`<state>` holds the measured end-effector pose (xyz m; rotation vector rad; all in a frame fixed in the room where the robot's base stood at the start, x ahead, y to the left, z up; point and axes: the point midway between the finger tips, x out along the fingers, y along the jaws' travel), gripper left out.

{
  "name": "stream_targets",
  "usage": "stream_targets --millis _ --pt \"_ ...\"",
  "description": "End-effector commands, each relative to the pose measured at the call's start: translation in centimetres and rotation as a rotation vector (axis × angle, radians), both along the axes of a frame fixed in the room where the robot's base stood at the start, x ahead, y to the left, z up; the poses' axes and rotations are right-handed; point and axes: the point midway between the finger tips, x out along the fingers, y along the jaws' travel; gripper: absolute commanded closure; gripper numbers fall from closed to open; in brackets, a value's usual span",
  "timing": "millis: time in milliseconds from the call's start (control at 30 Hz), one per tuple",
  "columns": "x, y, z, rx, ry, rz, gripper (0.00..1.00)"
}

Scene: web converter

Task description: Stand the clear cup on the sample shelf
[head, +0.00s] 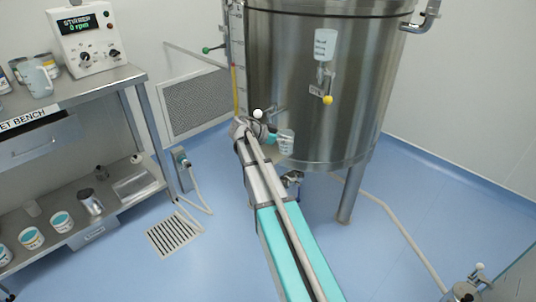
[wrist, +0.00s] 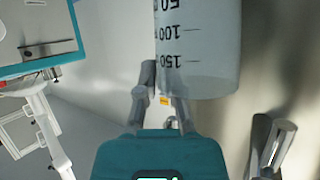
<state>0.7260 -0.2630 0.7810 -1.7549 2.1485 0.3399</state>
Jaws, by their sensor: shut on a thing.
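My gripper (head: 272,136) is stretched out in front of the big steel tank and is shut on a clear cup (head: 287,142). In the wrist view my gripper's fingers (wrist: 162,85) are on the wall of the cup (wrist: 208,55), whose black marks read 50, 100 and 150, upside down in that picture. The cup is clear of any shelf. I cannot tell whether it holds anything. No shelf bears a readable "sample" label. The bench at left has a lower shelf (head: 120,210) with jars on it.
The steel tank (head: 290,70) is close beyond the cup, with a yellow-knobbed valve (head: 327,99) on its front. The bench top (head: 85,88) carries a jug (head: 37,78) and a stirrer box (head: 87,38). A hose (head: 195,190) and floor drain (head: 174,233) lie between bench and tank.

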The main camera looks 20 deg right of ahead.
Motion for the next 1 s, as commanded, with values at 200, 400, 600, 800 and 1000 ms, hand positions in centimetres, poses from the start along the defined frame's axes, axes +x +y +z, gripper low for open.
stream_targets --millis 200,400,600,800,1000 --pt "0.2 1.7 -0.2 0.006 0.001 0.040 1.00" --pt "0.4 5.7 -0.6 0.021 0.000 0.134 1.00" --pt "0.6 11.5 -1.1 0.043 0.002 0.276 1.00" --pt "0.4 16.4 -1.6 0.062 0.004 0.399 1.00" --pt "0.2 19.1 -1.8 0.071 0.005 0.466 1.00"
